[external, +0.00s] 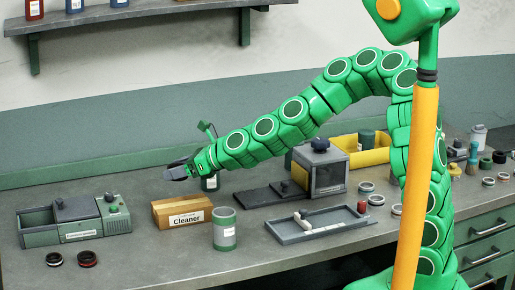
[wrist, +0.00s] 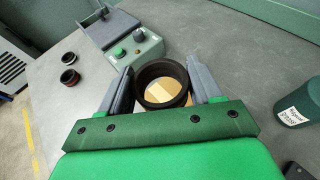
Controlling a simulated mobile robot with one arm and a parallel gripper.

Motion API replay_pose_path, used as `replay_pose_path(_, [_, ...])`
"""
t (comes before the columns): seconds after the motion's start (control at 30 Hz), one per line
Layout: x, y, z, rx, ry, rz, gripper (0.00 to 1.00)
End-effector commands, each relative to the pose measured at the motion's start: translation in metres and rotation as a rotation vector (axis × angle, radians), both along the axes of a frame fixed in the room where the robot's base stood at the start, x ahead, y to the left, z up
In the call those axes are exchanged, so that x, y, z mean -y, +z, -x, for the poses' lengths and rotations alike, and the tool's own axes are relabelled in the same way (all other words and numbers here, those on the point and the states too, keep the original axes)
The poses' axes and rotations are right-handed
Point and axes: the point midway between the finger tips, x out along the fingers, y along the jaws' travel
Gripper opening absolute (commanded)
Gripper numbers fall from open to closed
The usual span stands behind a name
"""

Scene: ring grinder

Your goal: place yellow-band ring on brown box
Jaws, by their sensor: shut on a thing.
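My gripper (external: 177,170) is at the end of the outstretched arm, above and slightly behind the brown box in the external view. In the wrist view my gripper (wrist: 162,88) is shut on a dark ring (wrist: 150,99), held between its two grey fingers. No yellow band can be made out on the ring from here. The brown box (external: 168,216), with a white "Cleaner" label, lies on the bench. The brown box (wrist: 165,92) also shows through the ring's hole, below it. The ring is apart from the box in the external view.
A grey-green machine (external: 80,229) stands left of the box, with two dark rings (external: 87,258) before it. A green canister (external: 225,236) stands just right of the box. A grey tray (external: 290,236), a boxy machine (external: 325,180) and a yellow bin (external: 372,156) lie further right.

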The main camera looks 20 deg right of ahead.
Motion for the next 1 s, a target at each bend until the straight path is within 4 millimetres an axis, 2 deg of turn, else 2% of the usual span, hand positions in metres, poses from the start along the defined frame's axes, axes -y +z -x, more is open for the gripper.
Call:
replay_pose_path(0.03, [0.010,-0.001,-0.012,-0.002,-0.015,0.001,0.27])
replay_pose_path(0.1, [0.021,-0.003,-0.024,-0.002,-0.025,0.005,0.27])
replay_pose_path(0.3, [0.038,-0.006,-0.043,-0.001,-0.044,0.011,0.27])
replay_pose_path(0.6, [0.039,-0.039,-0.044,-0.001,-0.045,0.012,0.27])
replay_pose_path(0.87, [0.039,-0.053,-0.043,-0.001,-0.044,0.012,0.27])
replay_pose_path(1.0, [0.039,-0.067,-0.043,-0.002,-0.044,0.013,0.27])
